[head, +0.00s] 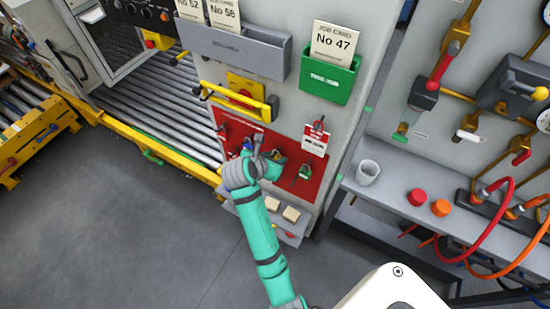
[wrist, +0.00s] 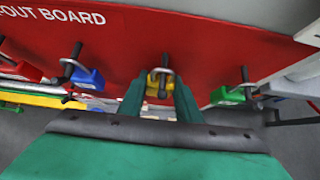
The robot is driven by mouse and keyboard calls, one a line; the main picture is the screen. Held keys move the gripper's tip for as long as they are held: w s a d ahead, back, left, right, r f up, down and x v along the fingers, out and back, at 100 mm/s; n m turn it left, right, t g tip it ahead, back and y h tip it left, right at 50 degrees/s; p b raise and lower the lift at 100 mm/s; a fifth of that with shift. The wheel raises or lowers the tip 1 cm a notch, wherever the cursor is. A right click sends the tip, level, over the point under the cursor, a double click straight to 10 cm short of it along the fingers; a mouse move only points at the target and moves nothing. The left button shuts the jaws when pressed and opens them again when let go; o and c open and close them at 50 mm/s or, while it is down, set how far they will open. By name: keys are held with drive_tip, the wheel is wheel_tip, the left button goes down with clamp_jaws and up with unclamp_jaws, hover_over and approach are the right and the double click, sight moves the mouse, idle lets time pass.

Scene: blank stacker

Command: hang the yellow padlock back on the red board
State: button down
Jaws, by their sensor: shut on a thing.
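The red board (head: 262,135) hangs on the grey cabinet's front, and it fills the top of the wrist view (wrist: 215,45). My gripper (wrist: 160,88) is at the board, its teal fingers shut on the yellow padlock (wrist: 153,82). The padlock's grey shackle is up at a dark peg between the blue and green padlocks. The shackle and peg overlap in the wrist view; I cannot tell whether the shackle is around the peg. In the head view my gripper (head: 275,157) largely hides the yellow padlock.
A blue padlock (wrist: 88,78) and a red padlock (wrist: 22,71) hang to the left, a green padlock (wrist: 228,96) to the right. A tagged red item (head: 316,137) is at the board's upper right. A shelf (head: 290,228) with pale blocks is below.

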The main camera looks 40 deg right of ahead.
drive_tip(key=shift+d, duration=0.1)
idle(0.3)
drive_tip(key=c, duration=1.2)
unclamp_jaws()
drive_tip(key=shift+r, duration=0.1)
drive_tip(key=shift+a+r, duration=0.15)
drive_tip(key=shift+a, duration=0.05)
drive_tip(key=v, duration=1)
drive_tip(key=shift+s, duration=0.3)
drive_tip(key=shift+a, duration=0.1)
